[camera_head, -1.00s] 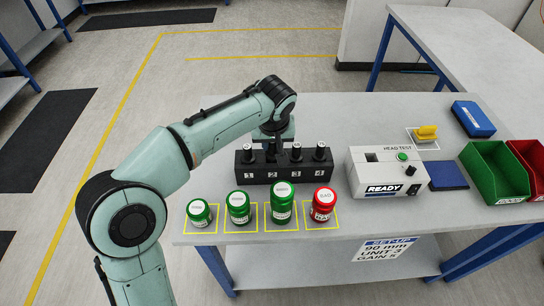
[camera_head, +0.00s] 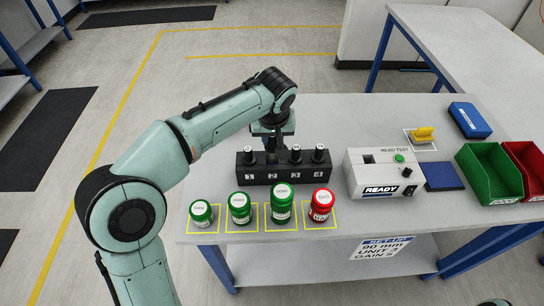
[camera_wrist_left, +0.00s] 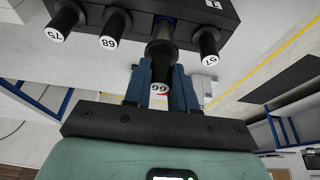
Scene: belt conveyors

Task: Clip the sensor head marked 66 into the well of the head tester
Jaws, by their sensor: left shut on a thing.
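The sensor head marked 66 (camera_wrist_left: 159,88) is between the fingers of my left gripper (camera_wrist_left: 160,92) in the left wrist view, gripped with its white numbered end facing the camera. In the head view my left gripper (camera_head: 272,143) is over position 2 of the black rack (camera_head: 284,178), largely hidden by my wrist. The head's far end points at the rack; I cannot tell whether it is still in its hole. The head tester (camera_head: 378,174) is a white box right of the rack with READY on its front. Its dark well (camera_head: 370,158) looks empty.
Heads marked 75 (camera_wrist_left: 64,22), 68 (camera_wrist_left: 110,30) and apparently 57 (camera_wrist_left: 208,44) stand in the rack. Green jars (camera_head: 281,203) and a red jar (camera_head: 321,205) line the front edge. A blue pad (camera_head: 442,177) and bins (camera_head: 488,175) are right of the tester.

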